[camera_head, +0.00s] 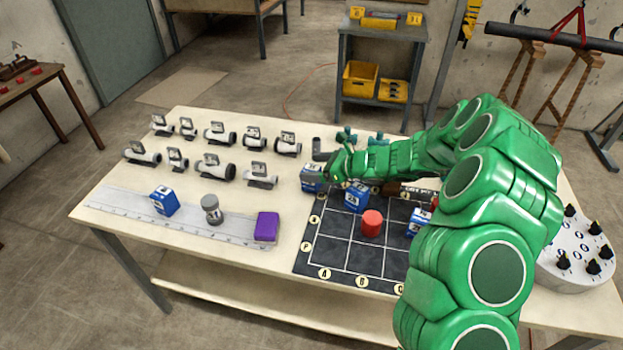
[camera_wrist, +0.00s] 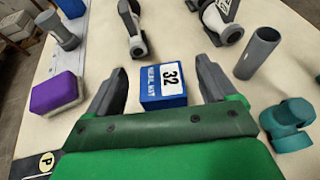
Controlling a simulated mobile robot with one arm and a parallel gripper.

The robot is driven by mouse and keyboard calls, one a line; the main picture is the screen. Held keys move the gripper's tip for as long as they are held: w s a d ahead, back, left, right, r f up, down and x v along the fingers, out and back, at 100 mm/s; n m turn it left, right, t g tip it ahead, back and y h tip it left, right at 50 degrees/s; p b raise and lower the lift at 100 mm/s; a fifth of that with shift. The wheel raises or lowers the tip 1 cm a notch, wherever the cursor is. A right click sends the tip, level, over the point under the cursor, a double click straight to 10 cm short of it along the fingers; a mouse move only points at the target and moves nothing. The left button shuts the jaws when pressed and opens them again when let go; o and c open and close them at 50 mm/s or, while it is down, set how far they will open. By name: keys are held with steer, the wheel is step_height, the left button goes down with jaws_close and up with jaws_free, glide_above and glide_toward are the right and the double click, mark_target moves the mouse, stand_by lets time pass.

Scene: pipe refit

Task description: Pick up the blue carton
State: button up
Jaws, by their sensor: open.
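A blue carton (camera_wrist: 163,88) with a white label reading 32 lies between the spread fingers of my open gripper (camera_wrist: 161,68) in the wrist view. A gap shows on each side, and neither finger touches it. In the head view, a blue carton (camera_head: 309,178) sits beside my gripper (camera_head: 325,174), low over the table by the grid's far left corner, and is partly covered by it. Other blue cartons stand on the ruler strip (camera_head: 164,201), on the dark grid (camera_head: 355,198) and at the grid's right (camera_head: 419,223), the last partly hidden by my arm.
The dark grid board (camera_head: 318,255) also holds a red cylinder (camera_head: 372,223). A purple block (camera_head: 266,227) and a grey weight (camera_head: 211,209) stand on the ruler strip. White pipe fittings (camera_head: 214,167) line the back left. A teal fitting (camera_wrist: 287,118) and grey tube (camera_wrist: 258,53) lie right of my gripper.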

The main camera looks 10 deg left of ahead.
mark_target(312, 170)
steer(key=shift+w+a+f, duration=0.15)
steer(key=shift+a+f, duration=0.9)
steer(key=shift+f, duration=0.05)
steer(key=shift+w+a+f, duration=0.1)
steer(key=shift+a+f, duration=0.05)
steer(key=shift+a, duration=0.2)
steer(key=c, duration=1.1)
